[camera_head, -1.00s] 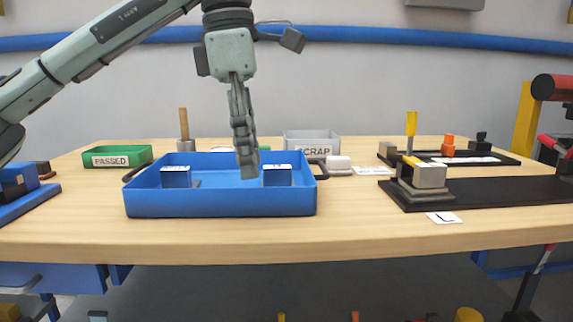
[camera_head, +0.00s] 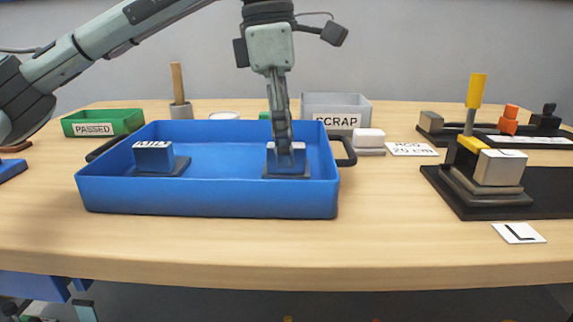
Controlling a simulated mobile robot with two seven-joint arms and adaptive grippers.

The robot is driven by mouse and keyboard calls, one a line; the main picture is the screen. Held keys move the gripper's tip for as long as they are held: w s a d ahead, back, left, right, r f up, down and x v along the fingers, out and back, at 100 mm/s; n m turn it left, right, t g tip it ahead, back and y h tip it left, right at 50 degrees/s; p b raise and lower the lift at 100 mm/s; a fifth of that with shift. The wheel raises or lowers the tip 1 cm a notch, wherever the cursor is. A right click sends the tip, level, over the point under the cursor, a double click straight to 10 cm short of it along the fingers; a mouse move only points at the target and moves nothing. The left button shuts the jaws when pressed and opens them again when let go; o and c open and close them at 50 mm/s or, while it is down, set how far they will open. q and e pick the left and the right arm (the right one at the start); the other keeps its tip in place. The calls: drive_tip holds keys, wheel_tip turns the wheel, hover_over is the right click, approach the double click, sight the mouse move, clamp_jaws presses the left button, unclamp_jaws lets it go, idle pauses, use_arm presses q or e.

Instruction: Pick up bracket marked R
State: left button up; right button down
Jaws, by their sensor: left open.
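My right gripper is out of view.
A green PASSED bin (camera_head: 103,122), an upright wooden handle (camera_head: 178,85) and a grey SCRAP bin (camera_head: 337,107) stand behind the tray. A clamp fixture (camera_head: 490,168) is at right, near an L card (camera_head: 519,233). The table front is clear.

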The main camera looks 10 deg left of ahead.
use_arm(q)
drive_tip(key=shift+d+f, duration=0.1)
drive_tip(key=shift+f, duration=0.6)
clamp_jaws()
